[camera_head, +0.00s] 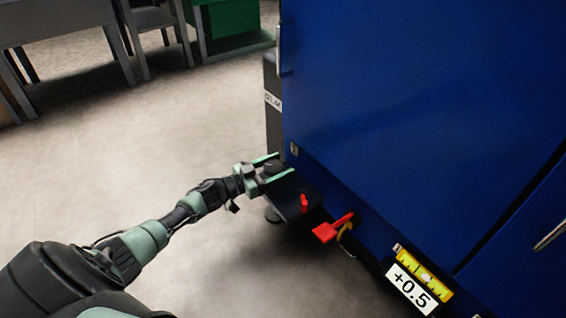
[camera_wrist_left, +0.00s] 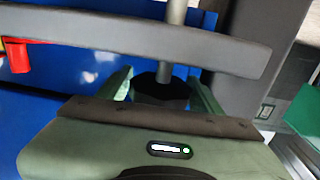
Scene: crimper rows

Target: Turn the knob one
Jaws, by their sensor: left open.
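A dark knob (camera_head: 273,167) sits at the lower left corner of the blue cabinet, by a black box-like part (camera_head: 290,198). My left gripper (camera_head: 282,164) is open, with one pale green finger on each side of the knob. In the left wrist view the knob (camera_wrist_left: 160,92) is black and lies between the two fingers of my left gripper (camera_wrist_left: 163,88); a grey shaft rises behind it. I cannot tell whether the fingers touch it. My right gripper is not in view.
The blue cabinet (camera_head: 420,90) fills the right side. A small red part (camera_head: 304,203) and a red lever (camera_head: 332,230) stick out low, near a "+0.5" label (camera_head: 410,288). A grey table (camera_head: 55,20) and green box (camera_head: 230,25) stand behind; the left floor is clear.

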